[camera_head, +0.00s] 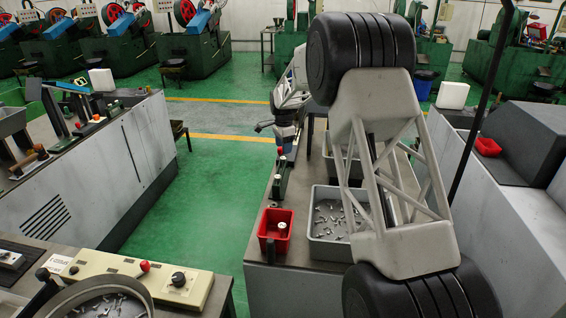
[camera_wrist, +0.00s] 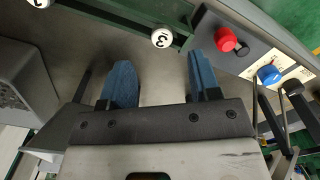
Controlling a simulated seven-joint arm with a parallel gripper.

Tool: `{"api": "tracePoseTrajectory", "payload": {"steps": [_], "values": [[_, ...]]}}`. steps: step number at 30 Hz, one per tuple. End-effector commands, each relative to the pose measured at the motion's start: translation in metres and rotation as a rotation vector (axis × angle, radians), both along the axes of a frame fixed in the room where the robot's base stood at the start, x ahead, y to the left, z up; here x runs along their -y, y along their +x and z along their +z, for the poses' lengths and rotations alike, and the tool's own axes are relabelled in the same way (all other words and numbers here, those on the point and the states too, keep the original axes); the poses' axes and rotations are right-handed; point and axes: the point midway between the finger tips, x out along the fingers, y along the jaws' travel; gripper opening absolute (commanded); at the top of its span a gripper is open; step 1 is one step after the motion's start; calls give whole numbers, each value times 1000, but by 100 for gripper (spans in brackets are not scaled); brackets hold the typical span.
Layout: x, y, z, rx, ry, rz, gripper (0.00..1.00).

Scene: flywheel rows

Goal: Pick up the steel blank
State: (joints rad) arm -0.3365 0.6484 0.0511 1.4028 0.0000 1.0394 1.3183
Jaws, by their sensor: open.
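My gripper (camera_wrist: 160,72) is open and empty in the wrist view, with its two blue fingers apart over a grey surface. A small pale cylinder (camera_head: 282,227) stands in a red tray (camera_head: 266,239) in the head view. I cannot tell which piece is the steel blank. My arm hides part of the bench in the head view.
The green rail (camera_wrist: 108,12) runs past the fingertips. A panel with a red button (camera_wrist: 227,40) and a blue knob (camera_wrist: 268,75) lies right of the fingers. A grey bin (camera_head: 318,250) of small metal parts stands beside the red tray. Green floor (camera_head: 215,190) is clear between benches.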

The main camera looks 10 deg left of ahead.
Motion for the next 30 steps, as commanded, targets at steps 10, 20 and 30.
{"api": "tracePoseTrajectory", "payload": {"steps": [10, 20, 30], "values": [[-1, 0, -8, -1, -1, 0, 57], [-3, 1, -43, -2, 0, 0, 57], [-3, 1, -52, 0, 0, 0, 57]]}}
